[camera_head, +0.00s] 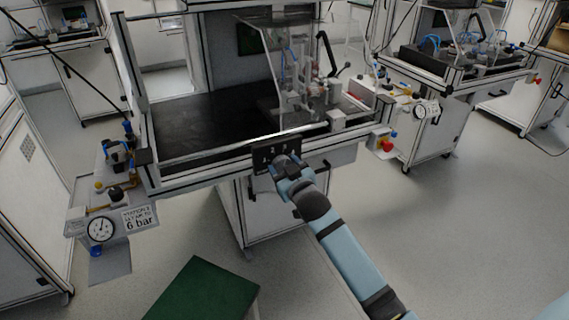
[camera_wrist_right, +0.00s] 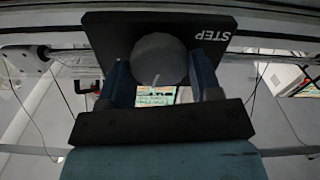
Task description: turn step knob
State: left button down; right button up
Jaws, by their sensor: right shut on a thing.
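The step knob (camera_wrist_right: 160,60) is a round dark grey knob with a light pointer mark, seen in the right wrist view. It sits on a black panel (camera_wrist_right: 110,30) with the white word STEP. In the head view the black panel (camera_head: 262,157) is on the front edge of the bench. My right gripper (camera_wrist_right: 160,76) has its two fingers on either side of the knob, shut on it. In the head view my right gripper (camera_head: 284,165) covers the knob. My left gripper is not in view.
The bench (camera_head: 190,120) has a black top, a clear guard (camera_head: 290,65) and a fixture behind it. A pressure gauge (camera_head: 101,228) is at the left and a red knob (camera_head: 387,146) at the right. A green-topped surface (camera_head: 205,292) stands in front. Open floor lies to the right.

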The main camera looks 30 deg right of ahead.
jog(key=n+p, duration=0.2)
jog(key=n, duration=0.1)
jog(key=shift+r+p, duration=0.15)
jog(key=shift+p, duration=0.25)
jog(key=n+p, duration=0.1)
jog(key=n, duration=0.2)
jog(key=shift+a, duration=0.1)
pick_arm(q)
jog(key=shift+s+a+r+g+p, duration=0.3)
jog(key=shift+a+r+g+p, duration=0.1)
jog(key=shift+p, duration=0.1)
pick_arm(e)
jog(key=shift+f+n, duration=0.2)
jog(key=shift+n, duration=0.4)
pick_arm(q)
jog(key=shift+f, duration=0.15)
pick_arm(e)
jog(key=o, duration=0.9)
jog(key=shift+s, duration=0.1)
